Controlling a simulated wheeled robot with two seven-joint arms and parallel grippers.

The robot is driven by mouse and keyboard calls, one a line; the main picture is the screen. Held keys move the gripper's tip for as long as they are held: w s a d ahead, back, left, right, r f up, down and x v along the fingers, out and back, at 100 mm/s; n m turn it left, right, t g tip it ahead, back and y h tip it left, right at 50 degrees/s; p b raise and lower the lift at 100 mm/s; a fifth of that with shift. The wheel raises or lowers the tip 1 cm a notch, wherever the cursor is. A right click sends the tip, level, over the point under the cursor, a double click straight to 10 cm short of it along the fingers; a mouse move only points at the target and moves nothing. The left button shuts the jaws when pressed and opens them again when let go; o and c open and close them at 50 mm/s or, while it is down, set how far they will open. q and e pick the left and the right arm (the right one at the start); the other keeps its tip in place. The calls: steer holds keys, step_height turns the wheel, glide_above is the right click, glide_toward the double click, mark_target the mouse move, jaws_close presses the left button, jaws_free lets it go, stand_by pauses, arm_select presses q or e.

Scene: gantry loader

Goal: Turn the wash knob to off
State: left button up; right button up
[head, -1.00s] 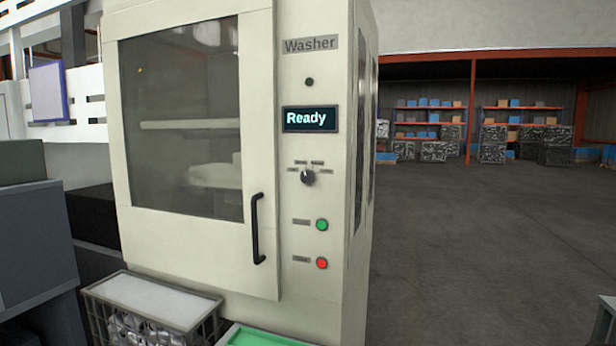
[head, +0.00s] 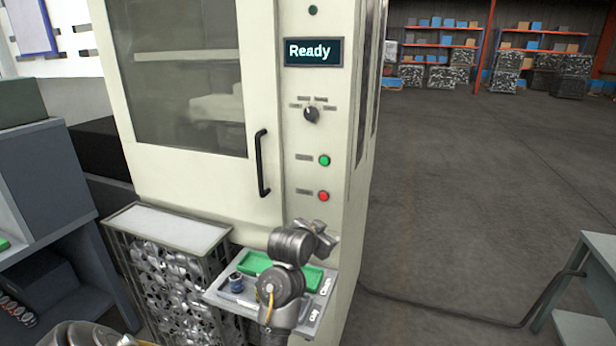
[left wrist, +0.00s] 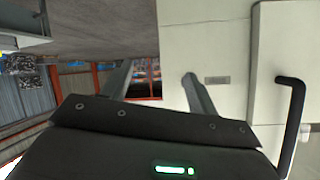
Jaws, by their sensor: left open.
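The wash knob (head: 311,114) is a small dark round knob on the cream washer (head: 300,215), below the display (head: 313,52) that reads "Ready". Several small labels sit in an arc above the knob; they are too small to read, and I cannot tell which one it points to. My left gripper (head: 326,237) is below the knob and the red button, in front of the washer's lower panel, apart from the knob. In the left wrist view the left gripper (left wrist: 157,72) has its fingers spread with nothing between them. The knob does not show there. My right gripper is not in view.
The black door handle (head: 262,163) stands out left of the green button (head: 324,160) and red button (head: 323,196). A tray (head: 219,297) with a green block and a wire basket (head: 180,285) of metal parts stand below. Open floor lies to the right.

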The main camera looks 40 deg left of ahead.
arm_select(q)
steer(key=w+a+r+n+t+y, duration=0.1)
steer(key=a+r+t, duration=0.3)
steer(key=r, duration=1.2)
steer(key=n+y+p, duration=0.1)
steer(key=y+p, duration=0.1)
glide_toward(310, 115)
steer(key=shift+t, duration=0.4)
steer(key=p+x, duration=0.3)
steer(key=x, duration=0.4)
steer(key=shift+a+f+p, duration=0.1)
steer(key=shift+p, duration=0.3)
steer(key=shift+w+a+f, duration=0.1)
steer(key=shift+w+a, duration=0.1)
steer(key=shift+w, duration=0.5)
steer(key=shift+c, duration=0.2)
steer(key=shift+f+n, duration=0.1)
steer(key=shift+n, duration=0.2)
steer(key=c, duration=0.9)
